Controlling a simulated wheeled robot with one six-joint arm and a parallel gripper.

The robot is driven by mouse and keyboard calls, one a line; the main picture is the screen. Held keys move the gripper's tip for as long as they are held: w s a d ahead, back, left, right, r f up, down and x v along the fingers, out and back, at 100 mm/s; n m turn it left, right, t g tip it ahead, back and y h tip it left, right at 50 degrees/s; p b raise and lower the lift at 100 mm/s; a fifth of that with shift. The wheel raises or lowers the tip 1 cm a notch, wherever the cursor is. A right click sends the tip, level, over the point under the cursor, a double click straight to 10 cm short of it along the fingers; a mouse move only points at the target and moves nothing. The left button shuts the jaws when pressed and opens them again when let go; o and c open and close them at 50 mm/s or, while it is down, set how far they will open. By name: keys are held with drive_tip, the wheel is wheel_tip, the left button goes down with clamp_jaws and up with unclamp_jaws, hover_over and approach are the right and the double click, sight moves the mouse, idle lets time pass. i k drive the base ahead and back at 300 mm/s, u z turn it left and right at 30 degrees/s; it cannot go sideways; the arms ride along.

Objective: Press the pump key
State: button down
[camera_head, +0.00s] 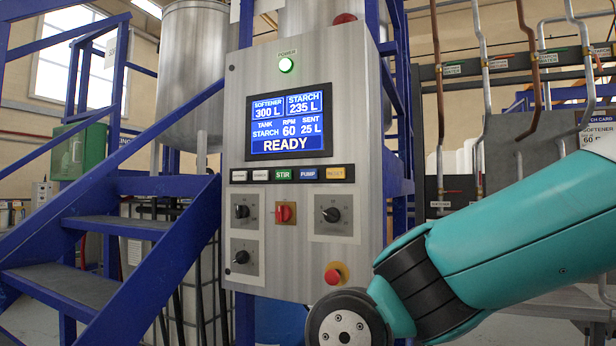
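The blue pump key (308,174), labelled PUMP, sits in a row of keys under the display on a grey control panel (247,100). It lies between the green STIR key (283,174) and an orange-yellow key (336,174). The display (290,121) reads softener 300 L, starch 235 L, tank starch, RPM 60, sent 25 L and READY. My teal arm crosses the lower right, with a joint in front of the panel's lower right corner. My gripper is out of the frame. Nothing covers the pump key.
Below the keys are two black knobs, a red switch (284,213), another black knob (240,257) and a red emergency stop (333,275) close above my arm. Blue stairs (120,225) stand left; pipes (485,90) hang right.

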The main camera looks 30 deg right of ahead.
sight(305, 175)
drive_tip(key=u, duration=1.3)
drive_tip(key=i, duration=1.25)
drive_tip(key=z, duration=3.2)
